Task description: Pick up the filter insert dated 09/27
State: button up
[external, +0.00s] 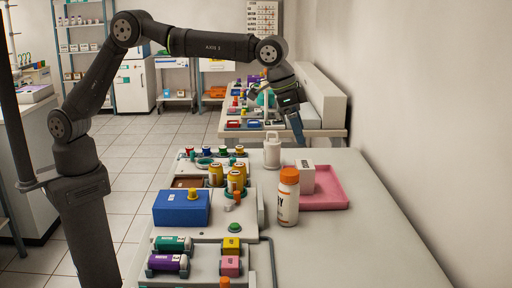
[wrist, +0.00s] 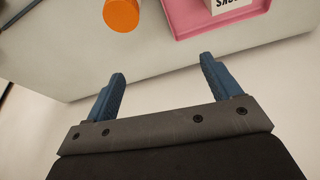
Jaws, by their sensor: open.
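No date 09/27 can be read in either view, so I cannot tell which thing is the filter insert. My gripper (external: 298,134) is raised, pointing down beyond the far end of the near bench. In the wrist view my gripper (wrist: 163,68) has its two blue fingers wide apart, with nothing between them.
An orange-capped white bottle (external: 288,197) stands beside a pink tray (external: 323,200) holding a white box (external: 300,178). A white bottle (external: 272,152) stands behind them. A blue box (external: 181,208), green cylinder (external: 173,244) and purple cylinder (external: 167,263) are at left. The bench's right front is clear.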

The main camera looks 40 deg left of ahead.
jog(key=w+a, duration=1.1)
jog(key=a, duration=0.5)
send_near(270, 141)
jog(key=shift+h, duration=0.3)
jog(key=x, duration=1.1)
jog(key=shift+f, duration=0.35)
jog(key=c, duration=1.2)
jog(key=shift+o, duration=0.2)
jog(key=shift+r, duration=0.1)
